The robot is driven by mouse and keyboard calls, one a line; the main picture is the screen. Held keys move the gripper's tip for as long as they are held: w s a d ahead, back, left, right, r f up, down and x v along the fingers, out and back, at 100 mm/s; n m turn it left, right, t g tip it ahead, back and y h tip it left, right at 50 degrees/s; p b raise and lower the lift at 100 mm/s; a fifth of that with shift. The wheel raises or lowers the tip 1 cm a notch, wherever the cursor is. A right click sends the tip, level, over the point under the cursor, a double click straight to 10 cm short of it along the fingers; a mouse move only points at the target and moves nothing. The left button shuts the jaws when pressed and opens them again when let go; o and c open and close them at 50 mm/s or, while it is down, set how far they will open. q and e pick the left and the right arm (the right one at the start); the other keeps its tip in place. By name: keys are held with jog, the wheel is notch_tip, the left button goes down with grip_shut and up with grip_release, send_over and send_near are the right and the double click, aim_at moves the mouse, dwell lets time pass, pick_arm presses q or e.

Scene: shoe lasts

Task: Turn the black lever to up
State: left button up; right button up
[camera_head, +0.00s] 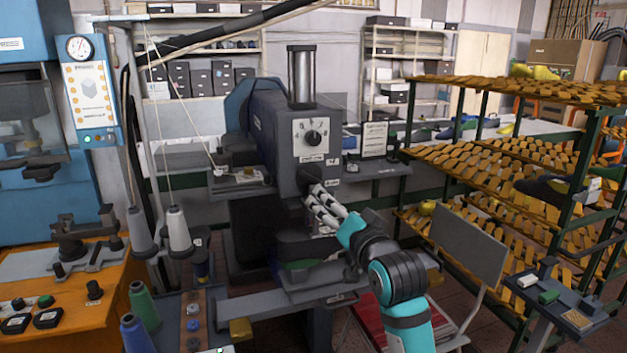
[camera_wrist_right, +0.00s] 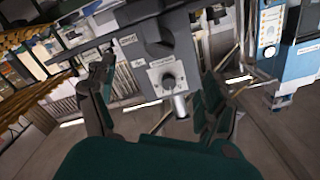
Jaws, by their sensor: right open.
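A black lever knob (camera_head: 314,137) sits on a pale dial plate on the front of the grey-blue machine (camera_head: 262,125). Small marks ring the knob; its exact setting is too small to read. In the right wrist view, which is turned over, the knob (camera_wrist_right: 168,81) shows on its pale plate between my fingers, some way beyond them. My right gripper (camera_head: 314,194) is below the dial plate in the head view, in front of the machine. Its two fingers (camera_wrist_right: 158,72) are spread and hold nothing. My left gripper is not in view.
A metal cylinder (camera_head: 301,75) stands on top of the machine. A grey panel (camera_head: 468,243) stands beside my right arm. An orange bench (camera_head: 95,290) is at left, with thread cones nearby.

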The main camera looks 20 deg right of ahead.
aim_at(312, 180)
jog(key=w+p, duration=0.1)
jog(key=w, duration=0.4)
jog(key=w+p, duration=0.1)
jog(key=w, duration=0.3)
jog(key=w+p, duration=0.1)
jog(key=w, duration=0.4)
jog(key=shift+w+a, duration=0.25)
jog(key=shift+w, duration=0.05)
jog(key=shift+c, duration=0.2)
jog(key=c, duration=1.2)
